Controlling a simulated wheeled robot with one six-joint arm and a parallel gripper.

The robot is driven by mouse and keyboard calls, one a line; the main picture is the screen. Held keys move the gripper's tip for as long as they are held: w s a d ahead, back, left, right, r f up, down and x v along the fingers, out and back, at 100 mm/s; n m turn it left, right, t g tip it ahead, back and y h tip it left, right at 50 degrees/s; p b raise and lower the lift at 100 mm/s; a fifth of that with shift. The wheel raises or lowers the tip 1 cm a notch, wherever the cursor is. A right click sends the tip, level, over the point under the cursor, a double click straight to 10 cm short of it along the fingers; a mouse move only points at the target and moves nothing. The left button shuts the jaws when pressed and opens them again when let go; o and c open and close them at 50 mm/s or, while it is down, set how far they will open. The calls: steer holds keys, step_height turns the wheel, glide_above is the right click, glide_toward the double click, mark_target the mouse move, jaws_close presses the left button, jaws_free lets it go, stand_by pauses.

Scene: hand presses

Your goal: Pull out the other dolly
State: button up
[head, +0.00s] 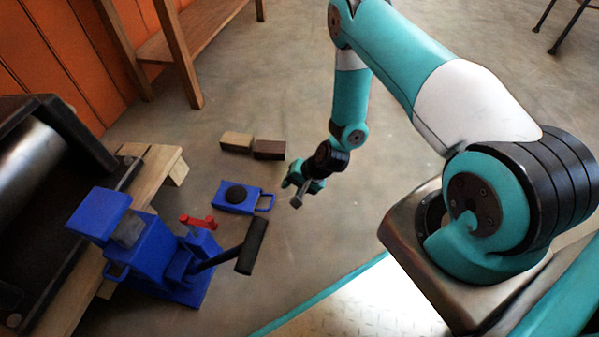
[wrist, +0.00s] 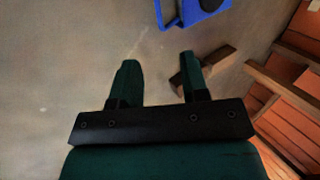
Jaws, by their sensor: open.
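A low blue block (head: 222,205) with a round black pad on top and a loop handle (head: 266,202) at its right end lies on the floor. I cannot tell for sure which part is the other dolly. My gripper (head: 298,190) is open and empty, above and right of the low block's handle. In the wrist view, my gripper (wrist: 159,68) has its fingers apart; the low blue block (wrist: 205,12) is cut off at the top.
Two wooden blocks (head: 253,147) lie on the floor behind the low block. A dark machine with a metal roller (head: 25,165) rests on timber (head: 165,163) at the left. A wooden bench (head: 185,65) stands at the back. Open floor lies behind my arm.

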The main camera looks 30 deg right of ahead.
steer(key=shift+p+v, duration=0.55)
steer(key=shift+v, duration=1.2)
steer(key=a+r+n+g+y+p, duration=0.15)
steer(key=a+r+n, duration=0.3)
steer(key=r, duration=1.15)
steer(key=a+r+n+g+p, duration=0.1)
steer(key=a+r+n+p, duration=0.3)
steer(key=r, duration=1.2)
steer(key=s+a+r+n+g+h+p, duration=0.3)
steer(key=s+r+n, duration=0.4)
steer(key=s+r, duration=1.3)
step_height(320, 180, up, 39)
steer(key=t+y+p, duration=0.1)
steer(key=p, duration=3.7)
steer(key=shift+w+f, duration=0.25)
steer(key=shift+w, duration=0.25)
steer(key=shift+d, duration=0.15)
